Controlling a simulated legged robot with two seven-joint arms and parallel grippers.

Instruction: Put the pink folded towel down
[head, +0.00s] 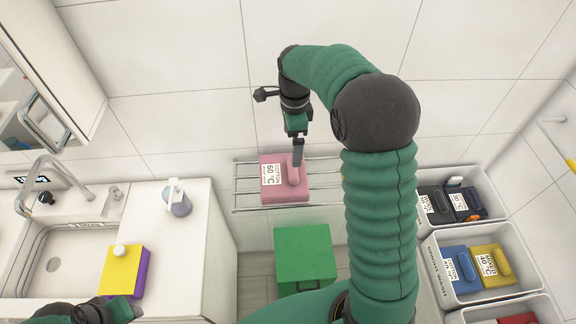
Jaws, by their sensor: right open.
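The pink folded towel (275,190) rests on the wire wall rack (325,184) in the middle of the head view. It carries a white label reading "COTTON 60 °C" and a raised pink grip on top. My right gripper (297,160) reaches down from above, its jaws open at that raised grip. The finger hides part of the towel, and I cannot tell whether it touches. My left gripper (134,309) shows only partly at the bottom left, beside a yellow and purple block; its jaws are unclear.
A sink (55,262) and a counter (190,240) with a white-grey bottle (177,200) and the yellow-purple block (121,270) are at left. A green box (305,255) stands below the rack. Grey bins (455,295) with labelled folded items are at right. Rack room right of the towel is partly hidden by my arm.

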